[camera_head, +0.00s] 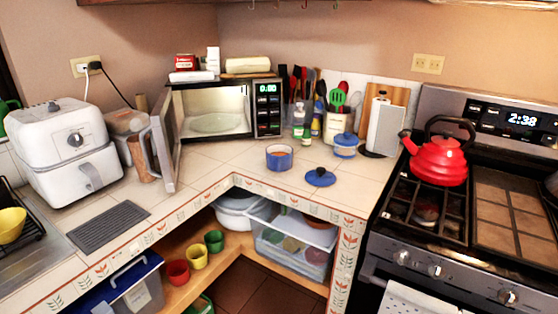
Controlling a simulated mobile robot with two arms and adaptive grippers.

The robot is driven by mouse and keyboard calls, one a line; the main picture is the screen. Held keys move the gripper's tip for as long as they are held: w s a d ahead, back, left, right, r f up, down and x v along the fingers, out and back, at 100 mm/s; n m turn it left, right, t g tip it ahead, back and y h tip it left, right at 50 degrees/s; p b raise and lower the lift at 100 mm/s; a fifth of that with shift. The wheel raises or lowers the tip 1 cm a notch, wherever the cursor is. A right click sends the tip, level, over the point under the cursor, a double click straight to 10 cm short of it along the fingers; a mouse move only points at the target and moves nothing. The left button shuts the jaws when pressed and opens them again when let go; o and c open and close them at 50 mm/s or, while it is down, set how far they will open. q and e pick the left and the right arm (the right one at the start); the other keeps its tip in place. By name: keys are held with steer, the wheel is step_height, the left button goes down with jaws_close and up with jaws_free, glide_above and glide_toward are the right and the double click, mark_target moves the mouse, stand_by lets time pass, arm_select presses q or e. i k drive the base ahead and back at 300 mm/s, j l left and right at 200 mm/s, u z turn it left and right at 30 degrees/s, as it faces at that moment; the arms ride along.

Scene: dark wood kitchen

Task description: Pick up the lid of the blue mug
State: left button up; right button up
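The blue mug (279,161) stands open on the tiled counter near the inner corner, with brownish contents or interior showing. A round blue lid (320,178) with a dark knob lies flat on the counter to the right of the mug and nearer the front edge, apart from it. A second blue container (345,147), with its lid on, stands behind and to the right. Neither of my grippers can be made out in this view.
The microwave (215,112) stands with its door (163,143) swung open over the counter. A paper towel roll (384,128), utensils and small bottles stand behind. A red kettle (438,160) sits on the stove at right. Counter around the lid is clear.

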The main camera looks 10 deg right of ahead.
mark_target(320, 177)
steer(key=i+z, duration=0.3)
steer(key=i, duration=0.6)
